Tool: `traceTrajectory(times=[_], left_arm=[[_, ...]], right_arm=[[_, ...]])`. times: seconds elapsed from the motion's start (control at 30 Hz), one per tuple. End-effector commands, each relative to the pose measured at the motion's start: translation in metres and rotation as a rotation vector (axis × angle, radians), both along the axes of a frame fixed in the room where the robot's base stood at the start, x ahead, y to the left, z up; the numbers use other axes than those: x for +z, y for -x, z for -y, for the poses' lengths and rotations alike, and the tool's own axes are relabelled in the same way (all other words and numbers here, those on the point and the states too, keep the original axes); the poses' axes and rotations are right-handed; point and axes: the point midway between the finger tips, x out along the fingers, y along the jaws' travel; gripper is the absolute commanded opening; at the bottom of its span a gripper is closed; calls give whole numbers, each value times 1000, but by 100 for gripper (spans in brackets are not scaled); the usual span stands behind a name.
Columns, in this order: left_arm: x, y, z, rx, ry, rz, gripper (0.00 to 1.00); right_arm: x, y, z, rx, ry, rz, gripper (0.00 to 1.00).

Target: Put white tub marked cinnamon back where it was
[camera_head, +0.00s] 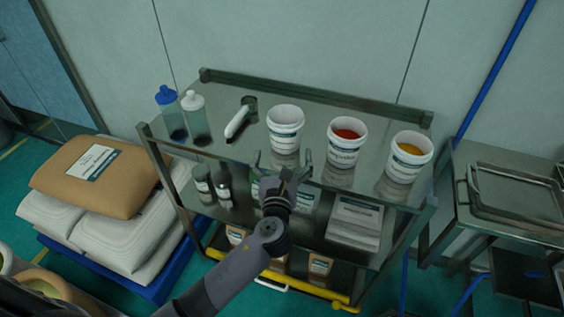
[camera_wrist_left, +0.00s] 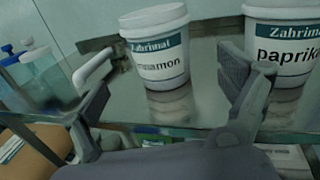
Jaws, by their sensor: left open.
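The white tub marked cinnamon (camera_head: 286,124) stands upright on the trolley's top shelf, left of two similar tubs. In the left wrist view the cinnamon tub (camera_wrist_left: 157,60) shows between the fingers, with the start of its name partly hard to read. My left gripper (camera_head: 281,160) is open and empty at the shelf's front edge, just in front of the tub. In the left wrist view its fingers (camera_wrist_left: 165,105) are spread, and the tub stands beyond them, seemingly untouched. My right gripper is not in view.
The paprika tub (camera_head: 345,143) stands close to the right, near my right-hand finger in the wrist view. A tub with yellow-orange contents (camera_head: 409,157) is farther right. The trolley's back rail (camera_head: 310,95) lies behind.

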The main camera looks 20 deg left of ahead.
Motion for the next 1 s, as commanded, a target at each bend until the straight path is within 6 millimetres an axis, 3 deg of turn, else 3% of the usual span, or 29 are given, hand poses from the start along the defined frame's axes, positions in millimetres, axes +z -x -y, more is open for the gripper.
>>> traceTrajectory(times=[0.13,0.43,0.57,0.67,0.87,0.93,1.0], left_arm=[[-1,14,3,0,0,-1,94],[0,17,4,0,5,-1,94],[-11,19,7,-22,154,-12,94],[-32,24,13,-53,453,-33,94],[-93,44,29,-21,1253,-108,94],[-135,56,30,61,1497,-157,94],[-194,74,27,193,1683,-217,94]], right_arm=[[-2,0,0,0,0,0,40],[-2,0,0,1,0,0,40],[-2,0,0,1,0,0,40],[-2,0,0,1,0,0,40],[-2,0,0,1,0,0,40],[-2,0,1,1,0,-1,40],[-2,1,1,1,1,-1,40]])
